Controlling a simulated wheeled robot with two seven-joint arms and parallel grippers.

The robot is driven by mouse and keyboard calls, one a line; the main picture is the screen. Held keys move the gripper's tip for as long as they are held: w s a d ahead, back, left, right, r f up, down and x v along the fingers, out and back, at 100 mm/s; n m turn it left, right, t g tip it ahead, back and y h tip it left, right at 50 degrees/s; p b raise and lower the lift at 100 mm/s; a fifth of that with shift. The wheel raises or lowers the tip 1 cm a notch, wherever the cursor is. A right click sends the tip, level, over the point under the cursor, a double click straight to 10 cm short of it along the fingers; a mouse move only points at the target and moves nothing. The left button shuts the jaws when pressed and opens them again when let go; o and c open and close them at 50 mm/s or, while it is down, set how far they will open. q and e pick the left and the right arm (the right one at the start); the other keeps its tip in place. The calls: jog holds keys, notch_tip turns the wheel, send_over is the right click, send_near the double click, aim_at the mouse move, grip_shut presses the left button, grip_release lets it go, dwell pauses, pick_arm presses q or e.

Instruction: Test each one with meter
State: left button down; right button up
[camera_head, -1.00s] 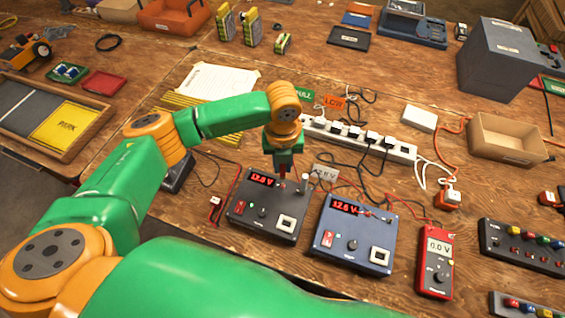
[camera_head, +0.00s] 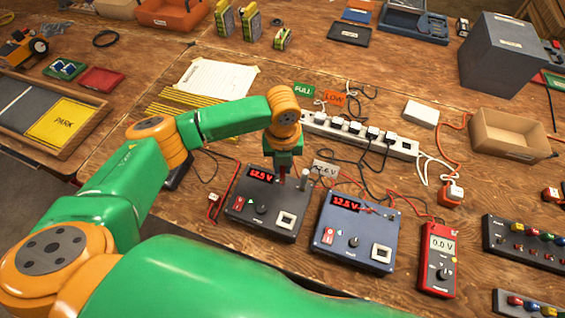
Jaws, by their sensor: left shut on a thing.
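A red handheld meter (camera_head: 437,258) lies at the front right of the bench and reads 0.0 V. A dark charger box (camera_head: 266,205) with a red display of about 12.5 V sits at centre. A blue charger box (camera_head: 355,233) with a similar red display stands to its right. My left gripper (camera_head: 283,178) points down over the back of the dark box. It is shut on a small red item, perhaps a probe or clip, mostly hidden by the fingers. The right gripper is not in view.
A white power strip (camera_head: 360,135) with plugged-in adapters and loose cables lies behind the boxes. Green FULL (camera_head: 303,89) and orange LOW (camera_head: 334,98) cards lie beyond it. A cardboard tray (camera_head: 510,134) is at right. Terminal panels (camera_head: 525,240) are at front right. A PARK tray (camera_head: 60,124) is at left.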

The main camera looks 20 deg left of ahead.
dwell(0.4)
pick_arm(q)
jog(key=shift+p, duration=0.35)
dwell(0.3)
jog(key=shift+p, duration=0.35)
jog(key=shift+f+b, duration=0.3)
jog(key=shift+f, duration=0.4)
dwell(0.3)
jog(key=shift+r+p, duration=0.1)
jog(key=shift+p, duration=0.2)
jog(key=shift+f, duration=0.35)
dwell(0.8)
